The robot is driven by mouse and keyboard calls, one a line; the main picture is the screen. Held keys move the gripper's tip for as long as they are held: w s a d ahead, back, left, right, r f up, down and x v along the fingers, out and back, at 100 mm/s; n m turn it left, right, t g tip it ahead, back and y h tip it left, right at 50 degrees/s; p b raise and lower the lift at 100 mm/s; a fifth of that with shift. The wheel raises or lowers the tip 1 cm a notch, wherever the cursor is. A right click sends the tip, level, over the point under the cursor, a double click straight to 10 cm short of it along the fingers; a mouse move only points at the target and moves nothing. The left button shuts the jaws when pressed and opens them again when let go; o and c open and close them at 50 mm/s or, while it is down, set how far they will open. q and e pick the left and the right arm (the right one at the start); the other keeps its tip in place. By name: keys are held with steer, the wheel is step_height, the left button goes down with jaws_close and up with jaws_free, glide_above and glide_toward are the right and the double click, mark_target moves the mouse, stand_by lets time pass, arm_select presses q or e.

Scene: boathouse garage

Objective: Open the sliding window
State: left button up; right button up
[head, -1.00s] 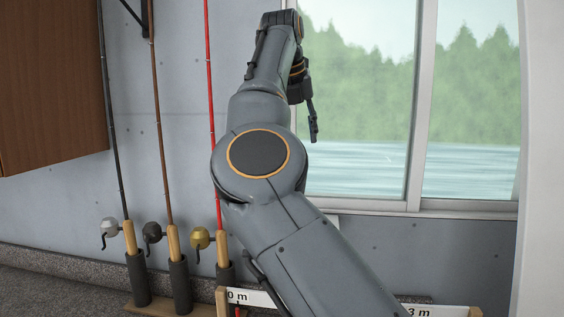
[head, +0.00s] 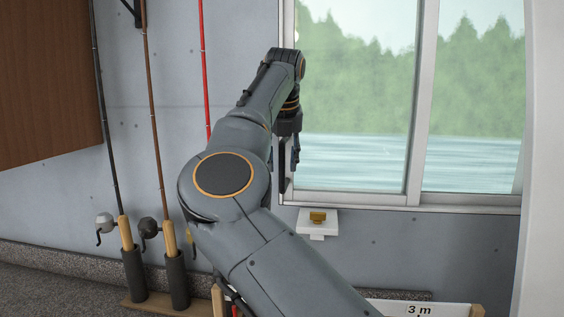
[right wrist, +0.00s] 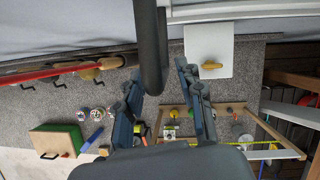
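The sliding window (head: 415,120) is set in the wall, with a left pane, a right pane and a white upright bar between them. A dark upright handle (head: 282,172) shows at the left pane's left edge. My right gripper (head: 290,150) is at that edge, pointing toward the handle and partly hiding it. In the right wrist view, the two fingers of my right gripper (right wrist: 160,78) are apart, and the dark handle (right wrist: 150,40) reaches down between them. I see no clear contact. My left gripper is not in view.
A small white ledge with a brass-coloured piece (head: 318,216) juts out below the window. Fishing rods (head: 158,130) stand along the wall at left, beside a brown cabinet (head: 45,85). A wooden frame with a "3 m" label (head: 420,309) is at the bottom right.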

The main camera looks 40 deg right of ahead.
steer(key=shift+w+d+f, duration=0.15)
steer(key=shift+f, duration=0.3)
steer(key=shift+c, duration=0.2)
jaws_close()
steer(key=shift+r, duration=0.1)
